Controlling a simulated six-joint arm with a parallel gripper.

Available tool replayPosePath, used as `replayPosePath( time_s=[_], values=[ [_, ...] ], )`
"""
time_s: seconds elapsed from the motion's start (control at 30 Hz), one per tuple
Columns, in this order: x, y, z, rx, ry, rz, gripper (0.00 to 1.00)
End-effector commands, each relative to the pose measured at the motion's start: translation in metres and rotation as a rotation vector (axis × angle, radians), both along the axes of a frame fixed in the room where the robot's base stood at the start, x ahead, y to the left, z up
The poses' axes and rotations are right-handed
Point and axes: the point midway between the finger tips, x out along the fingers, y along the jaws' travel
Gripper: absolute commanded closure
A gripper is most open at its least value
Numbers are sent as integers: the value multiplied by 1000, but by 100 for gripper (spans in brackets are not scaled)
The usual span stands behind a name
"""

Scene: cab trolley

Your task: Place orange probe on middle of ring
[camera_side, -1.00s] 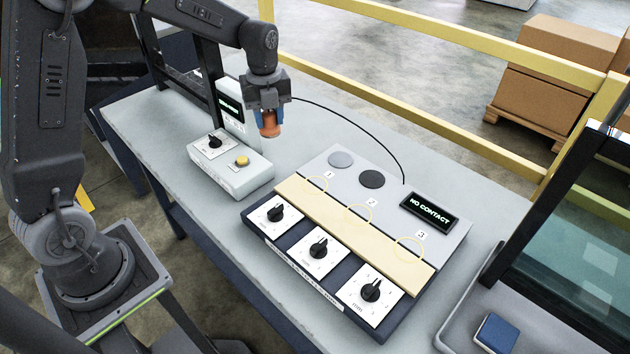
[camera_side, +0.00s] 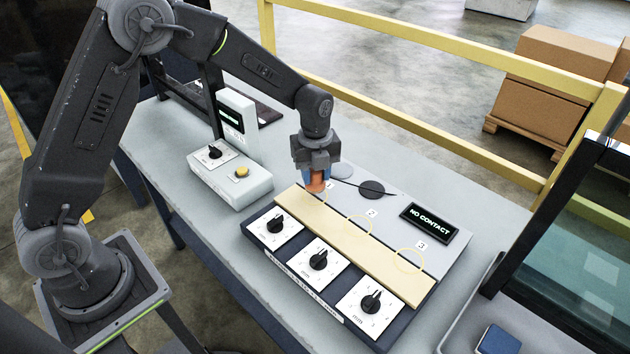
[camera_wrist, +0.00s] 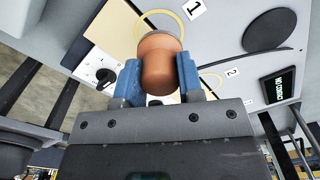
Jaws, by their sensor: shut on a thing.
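My gripper (camera_side: 316,176) is shut on the orange probe (camera_side: 316,186), which hangs beneath it over the left end of the tan strip, near ring 1. In the wrist view the orange probe (camera_wrist: 161,65) sits between my blue fingers, and part of ring 1 (camera_wrist: 170,24) shows just beyond it. In the side view the probe hides much of ring 1. Ring 2 (camera_side: 359,213) and ring 3 (camera_side: 410,248) are bare yellow outlines along the strip. Whether the probe touches the strip is hard to tell. The panel display (camera_side: 429,222) reads "NO CONTACT".
Three black knobs line the panel front. A dark disc (camera_side: 372,190) and a thin cable lie behind the strip. A grey tray with a blue block (camera_side: 498,341) is at the lower right.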

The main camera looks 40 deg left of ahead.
Motion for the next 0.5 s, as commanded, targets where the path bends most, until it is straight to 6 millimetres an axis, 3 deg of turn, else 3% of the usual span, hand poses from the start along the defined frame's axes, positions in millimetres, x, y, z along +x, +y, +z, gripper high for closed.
replayPosePath(
  time_s=[0.2,0.5],
  values=[
    [0,0,-28,0,1,0,96],
    [0,0,-30,0,0,0,96]
  ],
)
